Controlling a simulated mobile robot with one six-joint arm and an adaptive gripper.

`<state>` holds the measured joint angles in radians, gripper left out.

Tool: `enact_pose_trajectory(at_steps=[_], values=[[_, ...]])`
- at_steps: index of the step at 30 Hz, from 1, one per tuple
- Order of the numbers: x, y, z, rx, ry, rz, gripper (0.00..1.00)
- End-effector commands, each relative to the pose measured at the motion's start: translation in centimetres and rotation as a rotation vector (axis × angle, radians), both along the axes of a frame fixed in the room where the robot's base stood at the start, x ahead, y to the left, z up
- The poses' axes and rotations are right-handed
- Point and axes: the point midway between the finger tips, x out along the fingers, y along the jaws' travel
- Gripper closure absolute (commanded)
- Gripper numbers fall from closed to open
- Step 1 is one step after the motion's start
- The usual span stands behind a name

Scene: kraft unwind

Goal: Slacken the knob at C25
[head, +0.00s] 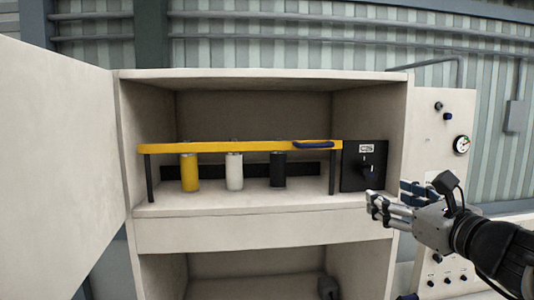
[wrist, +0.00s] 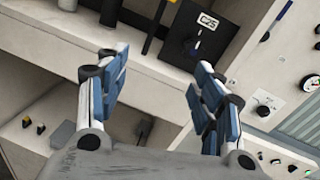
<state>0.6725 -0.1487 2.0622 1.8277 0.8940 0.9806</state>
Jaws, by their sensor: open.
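A black plate (head: 350,181) stands at the right end of the cabinet shelf, with a small white label at its top. In the wrist view the label on the plate (wrist: 222,41) reads C25. A dark knob (head: 367,173) sits on the plate; in the wrist view the knob (wrist: 189,46) is hard to make out against the black. My gripper (head: 388,196) is open and empty, in front of and to the lower right of the plate. In the wrist view its fingers (wrist: 160,70) are spread, with the plate beyond and above them, apart from the knob.
A yellow rail (head: 215,147) on dark legs runs along the shelf beside the plate, with yellow, white and black cylinders under it. An open door (head: 55,150) stands left. A pale panel (head: 425,110) with a gauge (head: 461,144) and several knobs is at right.

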Motion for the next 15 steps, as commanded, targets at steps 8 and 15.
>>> enact_pose_trajectory(at_steps=[8,15], values=[[-0.9,-5.9,0.9,0.175,-0.005,-0.151,0.39],[3.3,-5.5,0.9,0.173,-0.004,-0.145,0.39]])
